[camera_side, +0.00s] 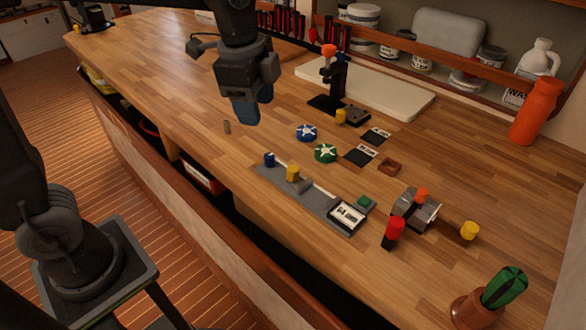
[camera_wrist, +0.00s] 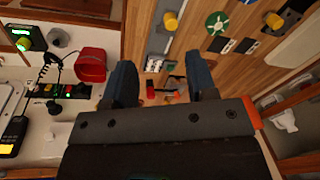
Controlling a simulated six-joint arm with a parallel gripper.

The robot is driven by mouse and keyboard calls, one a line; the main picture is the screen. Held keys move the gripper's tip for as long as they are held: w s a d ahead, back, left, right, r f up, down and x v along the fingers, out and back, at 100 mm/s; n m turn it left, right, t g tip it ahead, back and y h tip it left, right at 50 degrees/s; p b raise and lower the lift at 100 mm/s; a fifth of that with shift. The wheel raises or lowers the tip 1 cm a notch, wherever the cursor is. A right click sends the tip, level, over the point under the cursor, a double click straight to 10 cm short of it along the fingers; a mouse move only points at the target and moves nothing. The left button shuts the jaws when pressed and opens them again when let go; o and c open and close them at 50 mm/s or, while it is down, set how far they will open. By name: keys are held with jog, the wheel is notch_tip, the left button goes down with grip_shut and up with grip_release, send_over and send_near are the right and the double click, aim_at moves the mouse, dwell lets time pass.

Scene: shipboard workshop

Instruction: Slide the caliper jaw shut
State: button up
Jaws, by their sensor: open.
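The caliper (camera_side: 318,199) lies on the wooden bench, a grey bar with a blue knob (camera_side: 269,159) at its left end and a black-and-white display block (camera_side: 346,214) at its right end. A yellow knob (camera_side: 292,172) stands on it between them, nearer the blue one, with a gap between the two knobs. The yellow knob also shows at the top of the wrist view (camera_wrist: 170,21). My gripper (camera_side: 250,112) is open and empty, its blue fingers above the bench, up and left of the caliper. The wrist view shows both fingers (camera_wrist: 163,82) apart.
Blue (camera_side: 307,132) and green (camera_side: 326,153) round knobs lie behind the caliper. A black stand (camera_side: 331,85) is behind. The bench left of the caliper is mostly clear.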

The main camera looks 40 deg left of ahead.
aim_at(293, 168)
jog(key=w+d+f+m+g, duration=0.2)
jog(key=w+d+f+m, duration=0.15)
jog(key=w+m, duration=0.2)
notch_tip(293, 168, down, 14)
jog(key=shift+a+r, duration=0.15)
jog(key=shift+r, duration=0.1)
jog(key=shift+c, duration=0.5)
